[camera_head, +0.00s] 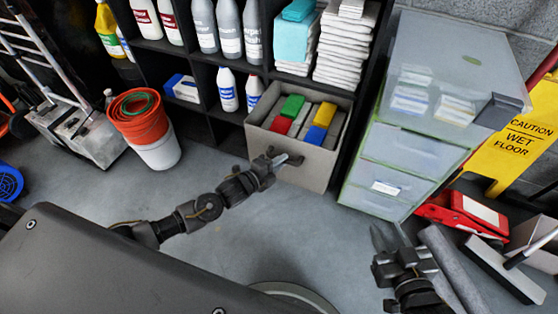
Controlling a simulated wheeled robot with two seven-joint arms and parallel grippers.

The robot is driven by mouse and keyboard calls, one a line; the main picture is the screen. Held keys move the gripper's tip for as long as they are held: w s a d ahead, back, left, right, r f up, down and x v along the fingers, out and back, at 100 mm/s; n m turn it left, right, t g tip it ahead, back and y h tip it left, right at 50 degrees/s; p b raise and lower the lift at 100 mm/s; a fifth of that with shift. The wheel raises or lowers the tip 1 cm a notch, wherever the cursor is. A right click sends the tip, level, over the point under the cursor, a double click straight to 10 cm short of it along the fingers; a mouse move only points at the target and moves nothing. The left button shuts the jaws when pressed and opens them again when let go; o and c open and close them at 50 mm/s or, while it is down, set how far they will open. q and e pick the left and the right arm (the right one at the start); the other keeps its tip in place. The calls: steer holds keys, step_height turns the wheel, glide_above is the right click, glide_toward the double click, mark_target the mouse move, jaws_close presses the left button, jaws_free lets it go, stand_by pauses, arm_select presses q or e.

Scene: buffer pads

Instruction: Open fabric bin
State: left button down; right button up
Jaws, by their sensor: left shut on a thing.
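The grey fabric bin (314,178) sits in a lower compartment of the black shelf and sticks out at the front. Its open top shows red, green, blue, yellow and grey pads (291,107) inside. My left gripper (284,160) is at the bin's front face and is shut on its dark handle (293,158); the fingers partly cover the handle. My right gripper (388,238) is low at the right, in front of the drawer unit, away from the bin. Its fingers look spread apart, with nothing seen between them.
The black shelf (205,58) holds bottles and folded towels. A translucent drawer unit (385,185) stands right of the bin. A yellow wet floor sign (515,140), red case (465,213) and broom are further right. Stacked buckets (157,150) stand left. The floor (265,235) before the bin is clear.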

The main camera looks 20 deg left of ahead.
arm_select(q)
steer(key=c, duration=1.4)
jaws_free()
steer(key=shift+s, duration=0.1)
